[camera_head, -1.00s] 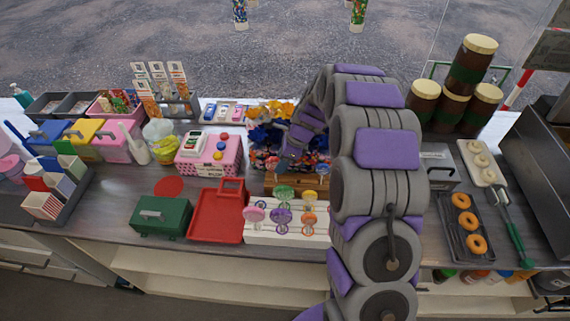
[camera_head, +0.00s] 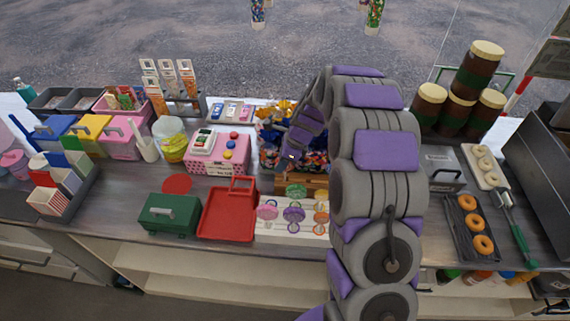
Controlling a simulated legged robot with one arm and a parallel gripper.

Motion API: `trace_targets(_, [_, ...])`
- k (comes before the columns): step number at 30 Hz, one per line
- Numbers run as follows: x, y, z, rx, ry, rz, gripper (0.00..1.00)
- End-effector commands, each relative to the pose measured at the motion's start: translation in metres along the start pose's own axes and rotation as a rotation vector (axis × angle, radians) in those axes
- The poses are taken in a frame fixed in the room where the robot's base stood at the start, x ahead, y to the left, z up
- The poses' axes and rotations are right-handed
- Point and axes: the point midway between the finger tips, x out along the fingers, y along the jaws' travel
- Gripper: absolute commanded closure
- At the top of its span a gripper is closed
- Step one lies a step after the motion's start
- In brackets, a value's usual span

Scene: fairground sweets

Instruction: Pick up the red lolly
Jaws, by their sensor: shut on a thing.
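My arm (camera_head: 380,185), grey and purple, rises in front and bends over to the left. My gripper (camera_head: 291,158) is at its far end, small and low over a bin of colourful sweets (camera_head: 310,160). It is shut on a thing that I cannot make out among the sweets. I cannot pick out a red lolly. A pale lolly rack (camera_head: 290,236) holds a green lolly (camera_head: 296,190), a pink lolly (camera_head: 267,212), a purple lolly (camera_head: 293,214) and orange ones. My arm hides the rack's right end.
Left of the rack are a red tray (camera_head: 228,222) and a green box (camera_head: 168,216). A pink spotted box (camera_head: 218,152) stands behind the tray. To the right are a doughnut tray (camera_head: 468,228) and brown jars (camera_head: 460,100). Bare counter shows near the red disc (camera_head: 177,184).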

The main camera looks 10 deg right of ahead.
Motion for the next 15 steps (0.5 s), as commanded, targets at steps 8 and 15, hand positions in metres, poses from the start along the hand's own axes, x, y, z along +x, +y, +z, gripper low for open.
trace_targets(8, [-0.016, -0.003, -0.002, 0.003, -0.012, 0.001, 1.0])
trace_targets(15, [-0.054, -0.001, 0.016, 0.001, -0.006, 0.002, 1.0])
